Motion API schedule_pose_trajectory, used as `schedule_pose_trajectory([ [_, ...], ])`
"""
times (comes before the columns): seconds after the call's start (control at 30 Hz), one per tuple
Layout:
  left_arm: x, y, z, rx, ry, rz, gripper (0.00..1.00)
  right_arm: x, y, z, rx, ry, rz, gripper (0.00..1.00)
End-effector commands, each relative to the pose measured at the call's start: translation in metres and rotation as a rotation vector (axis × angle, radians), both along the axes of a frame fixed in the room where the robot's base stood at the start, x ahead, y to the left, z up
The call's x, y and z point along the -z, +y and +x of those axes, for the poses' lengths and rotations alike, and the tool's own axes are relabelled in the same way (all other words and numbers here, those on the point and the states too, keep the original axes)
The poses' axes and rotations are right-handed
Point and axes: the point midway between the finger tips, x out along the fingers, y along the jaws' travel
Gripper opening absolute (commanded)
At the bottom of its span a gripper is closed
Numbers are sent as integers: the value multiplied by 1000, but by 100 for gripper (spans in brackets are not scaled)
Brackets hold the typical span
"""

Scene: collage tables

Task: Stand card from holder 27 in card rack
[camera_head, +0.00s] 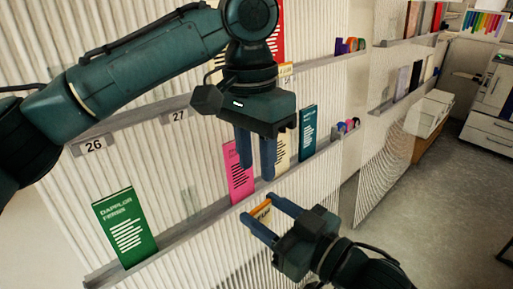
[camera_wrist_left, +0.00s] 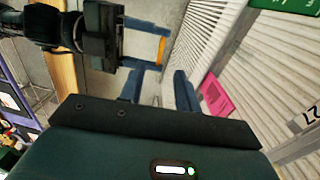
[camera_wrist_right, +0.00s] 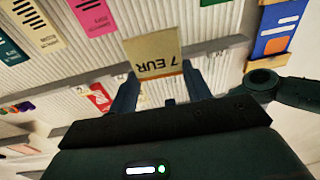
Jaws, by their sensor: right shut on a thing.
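My right gripper (camera_head: 262,219) is shut on a tan card with an orange edge (camera_head: 262,212), below the lower ledge. In the right wrist view the card (camera_wrist_right: 155,54) reads "7 EUR", upside down, between the fingertips. My left gripper (camera_head: 257,174) is open and empty, pointing down in front of a pink card (camera_head: 238,178) and a cream card (camera_head: 283,152). Its open fingers also show in the left wrist view (camera_wrist_left: 162,80). The label 27 (camera_head: 179,116) is on the upper ledge; the slot there is partly hidden by my left arm. I cannot tell which thing is the card rack.
The lower ledge (camera_head: 190,230) also bears a green card (camera_head: 126,228) and a teal card (camera_head: 308,132). Label 26 (camera_head: 94,147) is at the left. Small coloured items (camera_head: 347,125) stand at the ledge's right end. The floor (camera_head: 430,160) at the right is clear.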

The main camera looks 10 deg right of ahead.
Motion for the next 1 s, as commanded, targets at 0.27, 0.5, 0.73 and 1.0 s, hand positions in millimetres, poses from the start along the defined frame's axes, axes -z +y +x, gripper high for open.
schedule_pose_trajectory([
  [0.27,54,-2,-4,0,3,0,33,0,0,0,0,0,0,24],
  [0.5,91,-4,-6,-2,1,-2,33,0,0,0,0,0,0,24],
  [0.73,106,-5,-7,-3,0,-2,33,0,0,0,0,0,0,24],
  [1.0,107,-5,-7,-2,-1,-3,33,0,0,0,0,0,0,24],
])
